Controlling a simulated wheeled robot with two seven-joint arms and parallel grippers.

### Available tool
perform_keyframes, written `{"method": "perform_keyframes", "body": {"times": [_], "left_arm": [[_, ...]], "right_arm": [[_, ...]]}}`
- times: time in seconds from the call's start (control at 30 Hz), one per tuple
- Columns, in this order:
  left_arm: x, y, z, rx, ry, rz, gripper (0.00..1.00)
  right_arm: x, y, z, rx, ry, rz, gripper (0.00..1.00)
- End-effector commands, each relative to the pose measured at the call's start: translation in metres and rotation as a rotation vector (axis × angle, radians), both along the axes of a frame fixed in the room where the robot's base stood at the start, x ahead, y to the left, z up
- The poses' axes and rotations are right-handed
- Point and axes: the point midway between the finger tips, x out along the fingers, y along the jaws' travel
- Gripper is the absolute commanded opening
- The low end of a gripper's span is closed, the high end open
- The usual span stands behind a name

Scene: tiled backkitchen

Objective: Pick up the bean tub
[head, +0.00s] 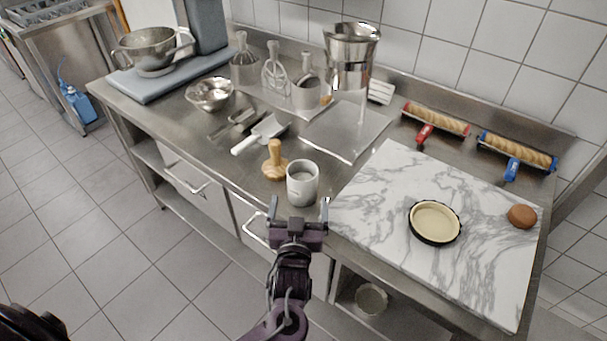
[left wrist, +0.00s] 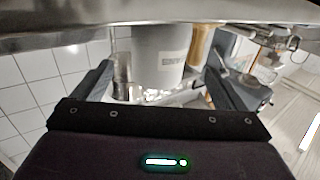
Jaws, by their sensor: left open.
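The bean tub (head: 302,190) is a light grey cylinder, open at the top, standing upright near the front edge of the steel counter. In the left wrist view the tub (left wrist: 158,52) shows a small label and lies between the two fingers in the picture. My left gripper (head: 298,208) is open and empty, at the front side of the tub, with a finger toward each side. I cannot tell whether either finger touches it. My right gripper is not in view.
A wooden tamper (head: 275,165) stands close left of the tub, with a white-handled scoop (head: 258,134) behind it. A marble board (head: 385,185) with a tart tin (head: 434,223) lies to the right. A metal stand (head: 345,130) is behind.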

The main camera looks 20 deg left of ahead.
Motion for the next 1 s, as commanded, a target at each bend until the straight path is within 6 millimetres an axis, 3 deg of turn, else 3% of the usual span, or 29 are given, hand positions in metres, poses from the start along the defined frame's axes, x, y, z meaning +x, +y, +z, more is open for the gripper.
{"method": "perform_keyframes", "body": {"times": [0.3, 0.63, 0.93, 1.0], "left_arm": [[0.031, 0.007, 0.001, 0.003, 0.0, 0.001, 0.93], [0.072, 0.015, -0.004, 0.001, 0.0, 0.001, 0.93], [0.076, 0.016, -0.006, 0.0, 0.001, 0.0, 0.93], [0.076, 0.016, -0.006, 0.0, 0.001, 0.0, 0.84]], "right_arm": [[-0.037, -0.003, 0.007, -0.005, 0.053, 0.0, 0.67], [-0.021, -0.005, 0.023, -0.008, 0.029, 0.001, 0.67], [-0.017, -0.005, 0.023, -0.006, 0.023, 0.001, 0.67], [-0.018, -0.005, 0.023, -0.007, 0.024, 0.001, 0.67]]}}
